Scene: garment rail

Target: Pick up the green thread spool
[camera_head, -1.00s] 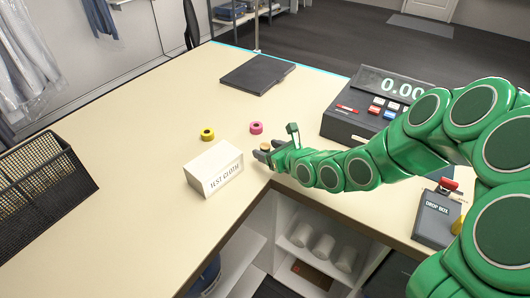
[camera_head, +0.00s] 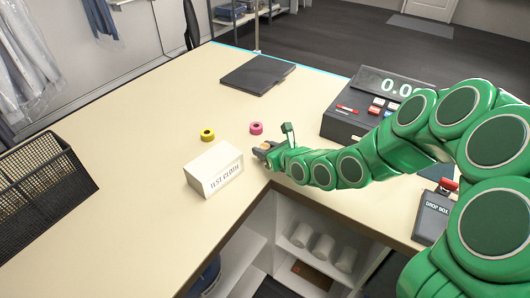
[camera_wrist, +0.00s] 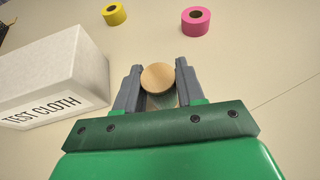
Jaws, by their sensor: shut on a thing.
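In the wrist view, the thread spool (camera_wrist: 158,77) shows a round tan wooden top, with a little dull green below it. It stands between the two grey fingers of my gripper (camera_wrist: 157,86), which are shut on it. The lower part of the spool is mostly hidden by the gripper. In the head view, my gripper (camera_head: 264,150) is low over the counter, close to its inner corner. The spool is small and mostly hidden there. I cannot tell whether it still touches the counter.
A white TEST CLOTH box (camera_head: 214,170) stands just left of my gripper. A yellow roll (camera_head: 207,134) and a pink roll (camera_head: 256,128) lie beyond it. A cash register (camera_head: 352,118) is at the right, a black mesh basket (camera_head: 42,185) at the left. The counter's left middle is clear.

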